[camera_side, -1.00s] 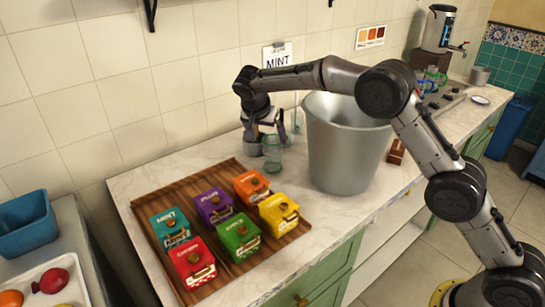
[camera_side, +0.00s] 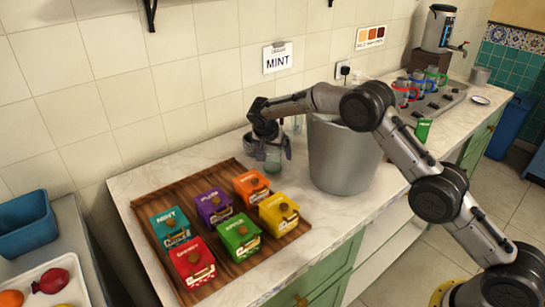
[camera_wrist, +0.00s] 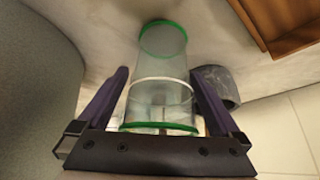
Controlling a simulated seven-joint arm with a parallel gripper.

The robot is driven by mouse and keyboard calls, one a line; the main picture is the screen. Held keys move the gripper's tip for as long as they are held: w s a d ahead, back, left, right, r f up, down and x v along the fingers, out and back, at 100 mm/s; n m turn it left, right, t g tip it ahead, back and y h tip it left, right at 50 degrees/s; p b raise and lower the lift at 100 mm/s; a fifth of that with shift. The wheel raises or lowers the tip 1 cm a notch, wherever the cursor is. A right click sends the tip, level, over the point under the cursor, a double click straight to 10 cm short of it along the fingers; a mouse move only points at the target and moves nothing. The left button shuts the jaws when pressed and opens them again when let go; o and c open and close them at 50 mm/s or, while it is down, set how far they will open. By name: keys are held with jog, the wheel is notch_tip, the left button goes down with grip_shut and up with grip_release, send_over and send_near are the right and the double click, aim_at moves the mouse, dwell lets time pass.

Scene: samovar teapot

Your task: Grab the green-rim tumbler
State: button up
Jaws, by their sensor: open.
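The green-rim tumbler (camera_side: 273,158) is a clear glass standing on the marble counter, behind the wooden tray and left of the metal bin. In the wrist view the tumbler (camera_wrist: 160,95) lies between my two fingers, with green bands at both ends and a pale band across its middle. My gripper (camera_wrist: 160,76) is open, one finger on each side of the tumbler, with a visible gap on the left; contact on the right is unclear. In the side view my gripper (camera_side: 268,147) is low around the tumbler and partly hides it.
A large metal bin (camera_side: 343,162) stands close on the right. A grey cup (camera_wrist: 222,84) sits just beside the right finger. A wooden tray (camera_side: 262,253) with several coloured tea boxes is in front. Another clear glass (camera_side: 297,124) stands behind, by the wall.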

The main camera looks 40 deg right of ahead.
jog(key=shift+c, duration=0.2)
jog(key=shift+r, duration=0.1)
jog(key=c, duration=1.3)
